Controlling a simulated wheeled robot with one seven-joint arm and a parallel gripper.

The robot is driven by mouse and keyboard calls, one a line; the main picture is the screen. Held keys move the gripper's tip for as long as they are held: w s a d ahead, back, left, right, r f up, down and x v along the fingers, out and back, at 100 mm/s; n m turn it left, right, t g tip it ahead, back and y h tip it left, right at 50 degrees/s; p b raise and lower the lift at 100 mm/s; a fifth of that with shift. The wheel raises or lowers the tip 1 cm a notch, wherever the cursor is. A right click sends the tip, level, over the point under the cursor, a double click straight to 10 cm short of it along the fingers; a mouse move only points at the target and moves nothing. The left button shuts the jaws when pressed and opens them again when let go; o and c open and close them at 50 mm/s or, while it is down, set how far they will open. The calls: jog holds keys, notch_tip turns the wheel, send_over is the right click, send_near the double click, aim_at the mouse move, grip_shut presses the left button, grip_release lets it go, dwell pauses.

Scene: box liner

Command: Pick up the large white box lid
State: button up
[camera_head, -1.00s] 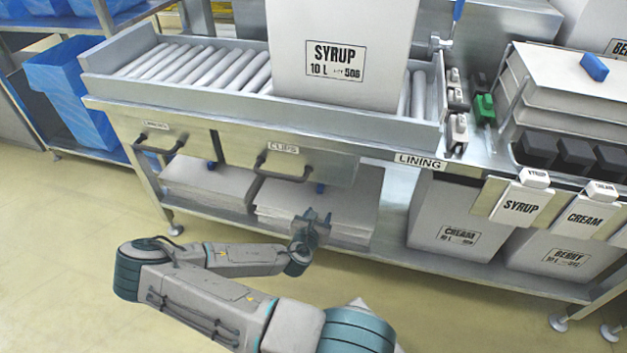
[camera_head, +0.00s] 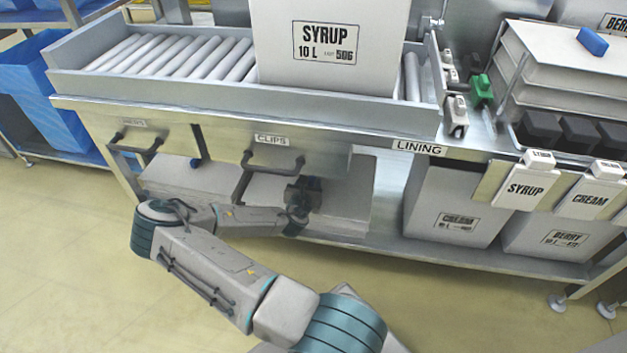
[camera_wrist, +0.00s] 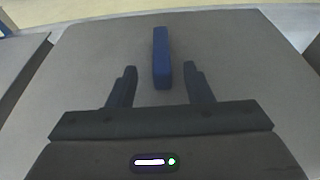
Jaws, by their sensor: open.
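The large white lids are stacked flat on the lower shelf under the bench. The top lid of the right stack (camera_head: 345,205) lies under the CLIPS drawer. In the wrist view this lid (camera_wrist: 225,60) fills most of the picture, with a blue upright handle (camera_wrist: 162,58) on it. My gripper (camera_wrist: 160,88) is open, and its two dark fingers stand on either side of the near end of the handle. In the head view my gripper (camera_head: 304,190) is at the stack and partly hides the handle.
Another lid stack (camera_head: 190,180) lies to the left. The CLIPS drawer (camera_head: 273,150) and its bar handle overhang my gripper. A SYRUP box (camera_head: 325,60) stands on the roller conveyor (camera_head: 165,58) above. CREAM (camera_head: 455,205) and BERRY boxes stand right on the shelf.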

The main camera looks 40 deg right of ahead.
aim_at(312, 177)
jog(key=x, duration=0.2)
jog(key=b+x, duration=0.1)
jog(key=x, duration=0.1)
jog(key=shift+w+d+r+b, duration=0.1)
jog(key=shift+d+r+b, duration=0.1)
jog(key=shift+d+b, duration=0.1)
grip_shut()
jog(key=shift+r, duration=0.2)
